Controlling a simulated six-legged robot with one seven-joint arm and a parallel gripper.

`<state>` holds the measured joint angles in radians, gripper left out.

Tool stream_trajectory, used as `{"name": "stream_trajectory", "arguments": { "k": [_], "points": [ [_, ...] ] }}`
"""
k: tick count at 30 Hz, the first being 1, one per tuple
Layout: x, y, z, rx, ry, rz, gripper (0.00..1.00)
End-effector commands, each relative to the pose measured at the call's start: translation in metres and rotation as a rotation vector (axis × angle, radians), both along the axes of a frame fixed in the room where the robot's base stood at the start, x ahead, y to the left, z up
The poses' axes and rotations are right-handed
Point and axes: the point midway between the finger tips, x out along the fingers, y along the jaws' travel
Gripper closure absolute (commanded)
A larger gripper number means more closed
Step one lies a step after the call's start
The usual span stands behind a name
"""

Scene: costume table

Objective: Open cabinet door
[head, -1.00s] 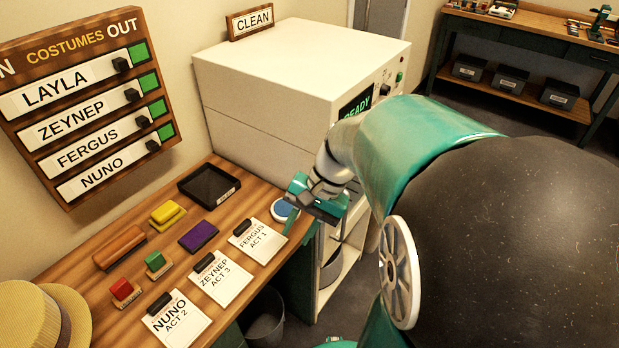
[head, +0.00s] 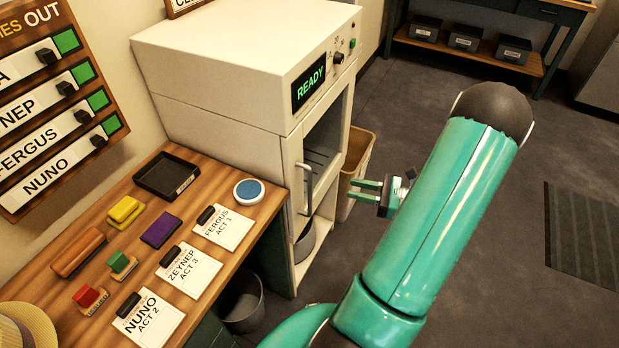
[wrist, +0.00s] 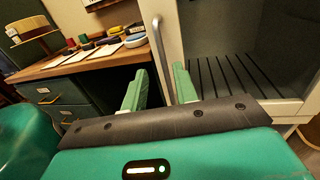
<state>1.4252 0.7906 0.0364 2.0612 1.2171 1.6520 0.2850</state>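The white cabinet (head: 225,75) stands behind the table and shows a green READY display (head: 310,84). Its glazed front door (head: 324,150) faces right and looks shut in the head view. A vertical bar handle (head: 304,188) runs along the door's near edge. My gripper (head: 362,190) is to the right of the handle, apart from it, with its fingers pointing toward the door. In the wrist view the two green fingers (wrist: 157,88) are spread with nothing between them. The handle (wrist: 158,45) shows beyond the gap between them, and the slatted shelf (wrist: 235,75) shows through the glass.
The wooden table (head: 215,265) holds cards, coloured blocks and a black tray (head: 166,176) left of the cabinet. A bin (head: 242,302) stands under its edge, and a tan bin (head: 352,170) stands beside the cabinet. Floor (head: 500,215) on the right is open.

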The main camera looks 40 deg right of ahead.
Motion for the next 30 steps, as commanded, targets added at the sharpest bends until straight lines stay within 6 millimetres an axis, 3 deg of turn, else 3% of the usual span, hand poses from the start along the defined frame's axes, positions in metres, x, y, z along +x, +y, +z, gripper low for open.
{"name": "stream_trajectory", "arguments": {
  "k": [21,30],
  "points": [
    [0.107,0.062,0.001,-0.004,0.001,0.008,0.71],
    [0.119,0.069,0.001,-0.004,0.001,0.006,0.71]
  ]
}}
